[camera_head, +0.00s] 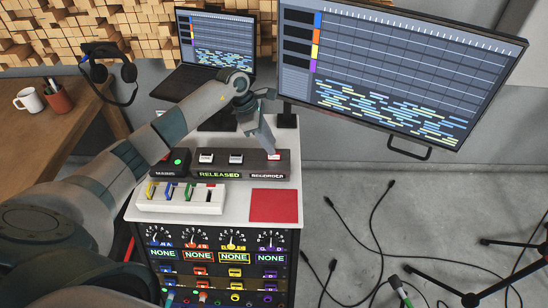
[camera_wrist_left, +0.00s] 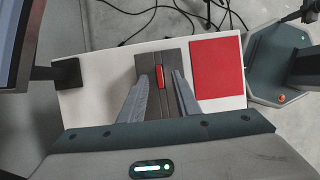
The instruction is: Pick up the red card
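A narrow red piece, likely the red card (camera_wrist_left: 160,77), stands in the slot of a dark grey box in the left wrist view. Only a sliver of it shows in the head view (camera_head: 274,156), on the box labelled recorder (camera_head: 254,168). My left gripper (camera_head: 269,151) points down over this box. In the left wrist view its two fingers (camera_wrist_left: 161,84) are apart, one on each side of the red piece, with gaps visible. A flat red square (camera_head: 274,205) lies on the white tabletop nearby and also shows in the left wrist view (camera_wrist_left: 217,68). My right gripper is not seen.
A white rack (camera_head: 180,205) with yellow, blue and green cards stands left of the red square. A dark box with a lit sign reading RELEASED (camera_head: 218,174) is behind it. A laptop (camera_head: 215,50) and a large monitor (camera_head: 390,75) stand behind. Cables lie on the floor right.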

